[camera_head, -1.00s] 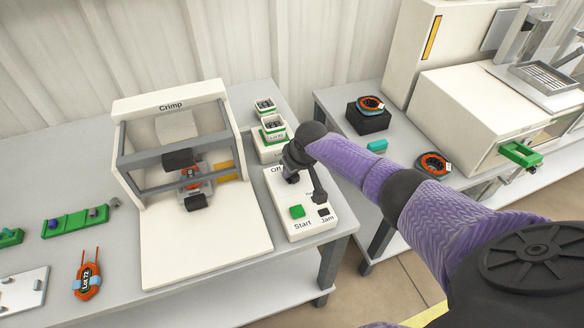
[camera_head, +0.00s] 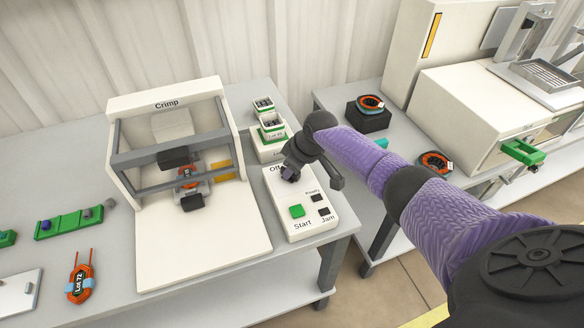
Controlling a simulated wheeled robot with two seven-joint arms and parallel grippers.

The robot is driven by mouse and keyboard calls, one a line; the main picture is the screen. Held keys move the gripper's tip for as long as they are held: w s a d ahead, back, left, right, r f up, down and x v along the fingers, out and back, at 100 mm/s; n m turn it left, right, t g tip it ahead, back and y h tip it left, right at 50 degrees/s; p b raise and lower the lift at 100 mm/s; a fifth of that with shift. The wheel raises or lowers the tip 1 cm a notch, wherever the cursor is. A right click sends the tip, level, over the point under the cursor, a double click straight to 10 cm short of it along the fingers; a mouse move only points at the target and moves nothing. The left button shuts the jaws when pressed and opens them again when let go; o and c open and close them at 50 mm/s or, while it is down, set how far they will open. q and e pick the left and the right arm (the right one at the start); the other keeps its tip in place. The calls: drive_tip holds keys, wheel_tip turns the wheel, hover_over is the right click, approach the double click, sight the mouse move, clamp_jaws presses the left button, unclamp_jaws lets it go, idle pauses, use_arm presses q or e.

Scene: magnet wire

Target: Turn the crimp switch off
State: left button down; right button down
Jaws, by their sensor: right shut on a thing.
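The crimp switch sits at the top of the white control panel (camera_head: 295,226), just under the partly covered "Off" label. My right gripper (camera_head: 290,176) points down onto that spot and is shut on the switch, which is mostly hidden by the gripper. The panel also carries a green Start button (camera_head: 297,211) and two small dark parts marked Ready and Jam. The white Crimp machine (camera_head: 205,262) stands to the left of the panel, with an orange coil (camera_head: 188,175) inside its frame. My left gripper is not in view.
White-and-green bins (camera_head: 268,135) stand just behind the panel. An orange coil labelled Lot 72 (camera_head: 80,280) and a green holder (camera_head: 68,223) lie on the left of the table. A second table on the right holds a black block (camera_head: 369,118) and another orange coil (camera_head: 435,162).

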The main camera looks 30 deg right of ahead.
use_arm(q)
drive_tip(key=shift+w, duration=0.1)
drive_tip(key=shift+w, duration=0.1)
use_arm(e)
drive_tip(key=shift+c, duration=2.4)
unclamp_jaws()
drive_tip(key=shift+r, duration=0.1)
drive_tip(key=p+v, duration=0.4)
drive_tip(key=v, duration=0.2)
drive_tip(key=shift+w+r, duration=0.1)
drive_tip(key=shift+r, duration=0.05)
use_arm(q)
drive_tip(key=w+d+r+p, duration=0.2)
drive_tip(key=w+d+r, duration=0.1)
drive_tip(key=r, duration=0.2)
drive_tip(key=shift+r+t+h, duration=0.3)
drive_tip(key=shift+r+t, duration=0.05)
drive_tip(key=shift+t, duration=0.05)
use_arm(e)
drive_tip(key=v, duration=0.3)
drive_tip(key=shift+s+r, duration=0.2)
drive_tip(key=shift+s, duration=0.05)
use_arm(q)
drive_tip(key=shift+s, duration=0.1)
